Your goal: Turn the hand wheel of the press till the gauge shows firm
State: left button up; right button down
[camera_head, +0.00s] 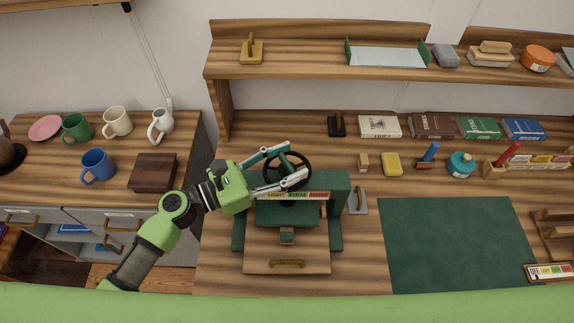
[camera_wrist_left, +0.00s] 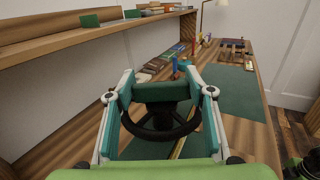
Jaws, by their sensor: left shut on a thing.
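The green press (camera_head: 338,190) stands on the plank bench, with its dark hand wheel (camera_head: 306,163) on top. Its gauge strip (camera_head: 290,195) has pale, green and red fields with words; I cannot make out where the pointer stands. My left gripper (camera_head: 292,164) comes in from the left and is shut on the hand wheel, one finger on the far side and one on the near side. In the left wrist view the wheel (camera_wrist_left: 160,133) lies between both fingers.
A side cabinet at left holds mugs (camera_head: 97,166) and a dark wooden box (camera_head: 153,172). A shelf (camera_head: 300,73) runs behind the press. A green mat (camera_head: 455,240) lies clear at right. Books, a yellow sponge (camera_head: 391,164) and small tools line the bench's back.

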pick_arm(q)
jog(key=m+g+h+b, duration=0.1)
jog(key=m+g+b, duration=0.2)
jog(key=g, duration=0.1)
jog(key=m+g+h+b, duration=0.1)
jog(key=m+g+b, duration=0.2)
jog(key=g, duration=0.2)
jog(key=shift+w+f+b, duration=0.15)
jog(key=shift+f+b, duration=0.05)
jog(key=shift+b, duration=0.15)
jog(key=shift+r+m+g+y+b, duration=0.15)
jog(key=shift+m+g+b, duration=0.6)
jog(key=shift+g, duration=0.5)
jog(key=shift+m+g+y+b, duration=0.15)
jog(key=shift+m+g+b, duration=0.6)
jog(key=shift+g, duration=0.5)
jog(key=o, duration=1.1)
jog(key=shift+d, duration=0.1)
jog(key=shift+o, duration=0.2)
jog(key=v, duration=1.2)
